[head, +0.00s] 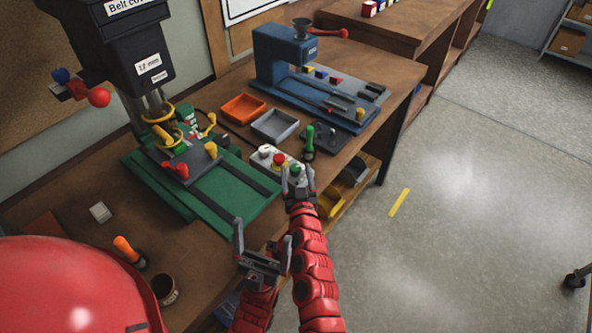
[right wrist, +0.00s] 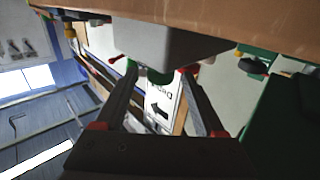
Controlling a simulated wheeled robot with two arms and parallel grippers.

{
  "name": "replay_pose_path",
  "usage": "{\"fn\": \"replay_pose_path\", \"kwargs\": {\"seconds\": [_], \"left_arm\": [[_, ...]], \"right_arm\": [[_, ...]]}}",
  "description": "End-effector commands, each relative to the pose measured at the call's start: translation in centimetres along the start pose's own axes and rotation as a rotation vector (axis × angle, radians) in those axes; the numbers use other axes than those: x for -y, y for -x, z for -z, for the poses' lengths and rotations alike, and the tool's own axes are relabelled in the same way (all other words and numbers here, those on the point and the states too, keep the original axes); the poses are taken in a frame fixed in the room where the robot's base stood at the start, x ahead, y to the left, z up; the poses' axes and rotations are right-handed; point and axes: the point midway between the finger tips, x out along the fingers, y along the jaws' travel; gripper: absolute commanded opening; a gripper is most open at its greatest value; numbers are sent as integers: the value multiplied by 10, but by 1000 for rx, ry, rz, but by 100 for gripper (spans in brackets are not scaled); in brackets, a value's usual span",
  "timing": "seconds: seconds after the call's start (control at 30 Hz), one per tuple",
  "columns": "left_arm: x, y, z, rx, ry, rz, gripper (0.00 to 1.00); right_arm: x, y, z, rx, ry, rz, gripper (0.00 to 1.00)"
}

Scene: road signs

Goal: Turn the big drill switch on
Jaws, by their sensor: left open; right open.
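The big drill (head: 125,50) stands at the left of the bench on a green base (head: 185,190). A light control box (head: 262,158) with white, red (head: 279,158) and green (head: 296,168) knobs sits at the bench edge, right of that base. My right gripper (head: 296,177) is open at the box's green knob. In the right wrist view, the box (right wrist: 165,42) is close ahead, with a green part (right wrist: 160,76) between the open fingertips (right wrist: 159,84); contact cannot be told. My left gripper (head: 262,238) is open and empty, lower, by the bench's front edge.
A smaller blue drill (head: 280,55) stands farther back. Orange (head: 243,107) and grey (head: 275,124) trays lie between the drills. A green-handled tool (head: 310,140) stands behind my right gripper. A mug (head: 164,289) is at lower left.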

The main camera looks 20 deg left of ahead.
Motion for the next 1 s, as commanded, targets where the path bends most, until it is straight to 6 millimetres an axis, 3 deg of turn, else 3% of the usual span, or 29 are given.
{"fn": "replay_pose_path", "kwargs": {"seconds": [0.37, 0.77, 1.0], "left_arm": [[0, -1, 0, 0, 0, 0, 100], [0, -1, 0, 0, 0, 0, 100], [0, 2, 0, 0, 0, 0, 100]], "right_arm": [[0, -4, -2, 3, 1, 0, 71], [0, -4, -2, 3, 1, 0, 1], [0, -4, -3, 2, 1, 3, 0]]}}
